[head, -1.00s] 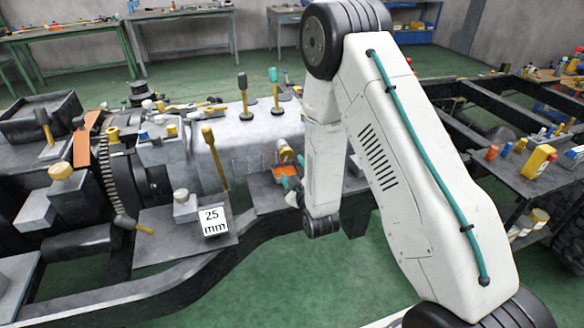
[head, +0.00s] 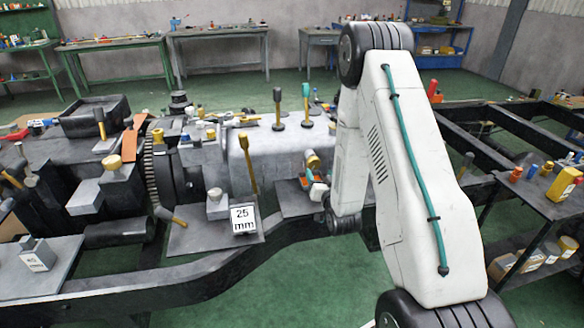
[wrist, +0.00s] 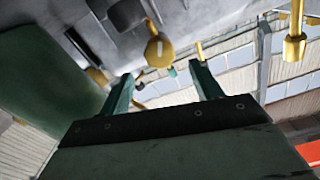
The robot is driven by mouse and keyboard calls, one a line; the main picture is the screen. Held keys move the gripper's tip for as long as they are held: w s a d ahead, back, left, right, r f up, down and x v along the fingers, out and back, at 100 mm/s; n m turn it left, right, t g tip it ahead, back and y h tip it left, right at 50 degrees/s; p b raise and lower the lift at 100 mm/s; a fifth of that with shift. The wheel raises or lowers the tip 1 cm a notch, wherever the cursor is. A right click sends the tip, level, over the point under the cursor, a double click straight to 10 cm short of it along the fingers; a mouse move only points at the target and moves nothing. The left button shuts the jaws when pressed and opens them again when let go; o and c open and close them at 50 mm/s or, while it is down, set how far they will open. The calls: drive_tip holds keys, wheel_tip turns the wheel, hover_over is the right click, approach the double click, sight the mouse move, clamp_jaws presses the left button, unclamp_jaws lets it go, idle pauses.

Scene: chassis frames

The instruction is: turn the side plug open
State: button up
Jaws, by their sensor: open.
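The side plug, a brass-coloured round fitting (head: 312,159), sticks out from the side of the grey housing (head: 285,150) in the head view. In the wrist view a round brass head with a pale slot (wrist: 158,50), which looks like the same plug, lies just beyond the fingertips and between them. My gripper (wrist: 162,76) has its two green fingers spread apart with nothing between them. In the head view my gripper (head: 312,181) is small and partly hidden by my arm, close below the plug. Any contact with the plug cannot be told.
Upright levers, one black-knobbed (head: 278,108) and one teal-knobbed (head: 306,104), stand on top of the housing. A yellow-handled lever (head: 249,165) rises left of the plug, near a "25 mm" sign (head: 244,218). A cart with boxes (head: 535,188) stands at the right.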

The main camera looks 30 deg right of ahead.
sight(315, 165)
drive_tip(key=x, duration=0.7)
drive_tip(key=shift+w+d+f, duration=0.1)
drive_tip(key=shift+w, duration=0.3)
